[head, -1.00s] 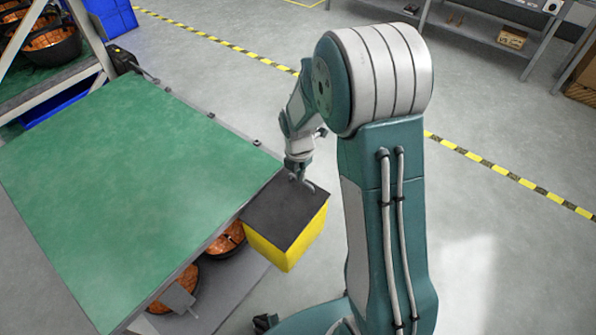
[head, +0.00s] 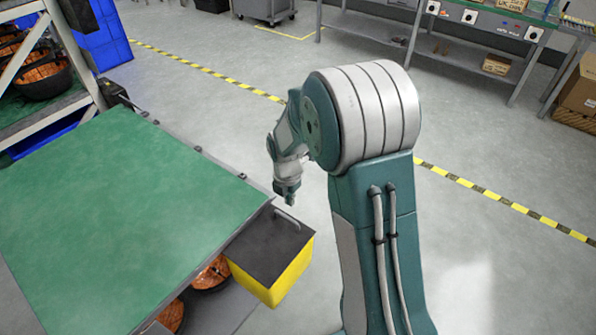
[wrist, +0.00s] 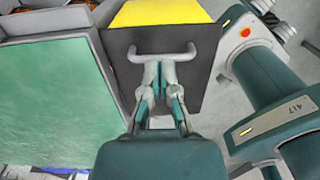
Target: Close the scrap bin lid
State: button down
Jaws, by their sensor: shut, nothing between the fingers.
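The scrap bin (head: 283,281) is a yellow box beside the green-topped table. Its dark grey lid (head: 268,250) lies flat across the top, with no visible gap at the edges I can see. A pale bar handle (head: 288,218) stands near the lid's far edge. My gripper (head: 291,201) is shut and empty, pointing down just above the handle. In the wrist view my gripper (wrist: 160,78) shows closed fingertips overlapping the handle (wrist: 162,53), with the lid (wrist: 190,88) behind. I cannot tell whether the fingertips touch the handle.
The green table (head: 130,215) lies left of the bin, its edge close to it. Black tubs of copper-coloured scrap (head: 212,272) sit beneath the table. A rack (head: 50,90) stands at the far left. The floor beyond the bin is open.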

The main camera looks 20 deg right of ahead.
jog(key=s+r+m+t, duration=0.1)
jog(key=s+r+m, duration=0.15)
jog(key=r, duration=0.55)
jog(key=s+r+m, duration=0.1)
jog(key=r+m, duration=0.2)
jog(key=r, duration=0.5)
jog(key=s+r+m+t, duration=0.2)
jog(key=s+r+m, duration=0.1)
jog(key=s+m, duration=0.6)
jog(key=s+r+m+t, duration=0.2)
jog(key=s+r+m, duration=0.2)
jog(key=s+m, duration=0.6)
jog(key=shift+s+d+r+m+t, duration=0.2)
jog(key=shift+d+r+m+t, duration=0.1)
jog(key=shift+m, duration=0.05)
jog(key=shift+a, duration=0.2)
